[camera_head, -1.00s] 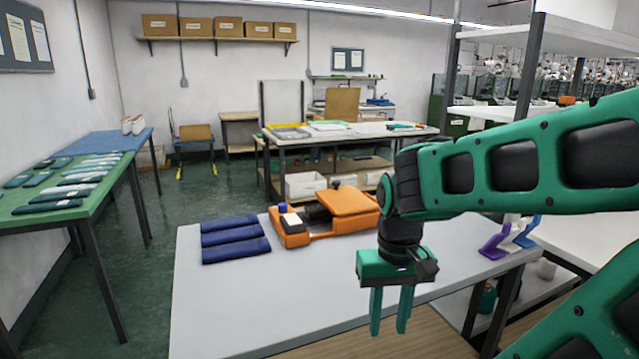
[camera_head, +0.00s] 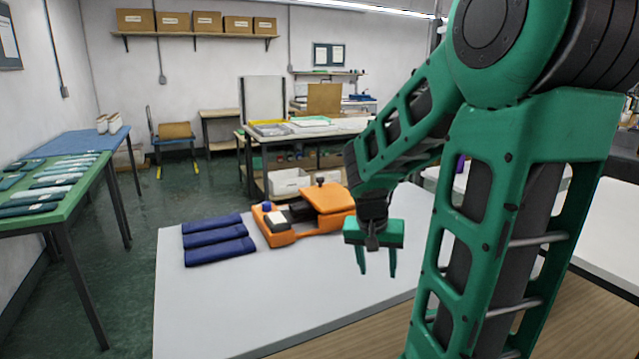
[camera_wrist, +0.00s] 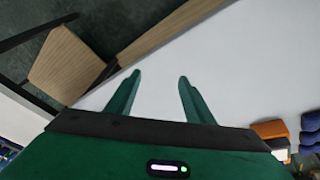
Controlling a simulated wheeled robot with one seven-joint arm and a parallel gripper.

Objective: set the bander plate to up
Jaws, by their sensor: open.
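The orange bander (camera_head: 290,235) stands on the pale grey table. Its orange plate (camera_head: 328,198) lies roughly flat over the right part of the base, with a dark knob (camera_head: 320,181) at its far edge. A blue cap and a white block are at its left end. My gripper (camera_head: 378,275) is open and empty, pointing down above the table, right of and nearer than the bander. The bander's right end is close behind my wrist. In the wrist view my fingers (camera_wrist: 160,76) are apart over bare table, and part of the bander (camera_wrist: 270,130) shows at the lower right.
Folded navy cloths (camera_head: 217,238) lie left of the bander. The pale table (camera_head: 300,300) is clear in front. A green table (camera_head: 60,190) with dark and pale folded items stands left. A work table (camera_head: 285,139) stands behind. My arm hides much of the right side.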

